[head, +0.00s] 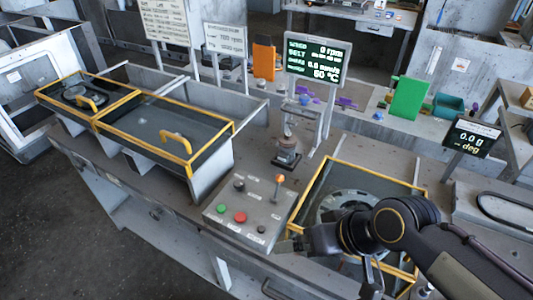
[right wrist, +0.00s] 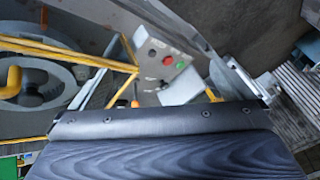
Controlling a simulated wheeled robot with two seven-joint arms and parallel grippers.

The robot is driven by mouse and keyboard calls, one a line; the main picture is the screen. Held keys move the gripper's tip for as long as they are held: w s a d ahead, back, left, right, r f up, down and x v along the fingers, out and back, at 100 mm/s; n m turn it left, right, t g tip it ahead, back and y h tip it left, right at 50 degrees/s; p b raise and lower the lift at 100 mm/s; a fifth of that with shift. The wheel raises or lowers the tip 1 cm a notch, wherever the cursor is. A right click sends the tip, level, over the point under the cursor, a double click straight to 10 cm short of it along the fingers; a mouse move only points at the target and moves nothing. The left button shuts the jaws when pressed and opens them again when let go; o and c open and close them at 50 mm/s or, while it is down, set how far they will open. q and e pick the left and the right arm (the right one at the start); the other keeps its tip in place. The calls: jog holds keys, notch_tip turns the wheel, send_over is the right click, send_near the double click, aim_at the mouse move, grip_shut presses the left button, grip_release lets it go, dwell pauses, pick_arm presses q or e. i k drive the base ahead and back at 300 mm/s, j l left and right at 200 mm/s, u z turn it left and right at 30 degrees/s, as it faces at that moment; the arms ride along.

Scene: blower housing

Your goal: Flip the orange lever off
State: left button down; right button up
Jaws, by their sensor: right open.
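The orange lever (head: 280,179) stands up from the back right corner of a grey control box (head: 215,213), its orange knob on top of a short stem. In the head view my right gripper (head: 290,246) is low beside the box's front right corner, apart from the lever. It is open and I see nothing between its fingers. My left gripper is not in view.
The box carries a red button (head: 240,217), a green button (head: 221,210) and black knobs. A yellow-framed bay (head: 318,183) with a round housing lies right of it, under my arm. A small post-like device (head: 286,155) stands behind. Yellow-framed covers (head: 150,100) lie to the left.

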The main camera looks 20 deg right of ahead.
aim_at(280, 178)
jog(key=i+l+z, duration=0.1)
jog(key=z, duration=1.25)
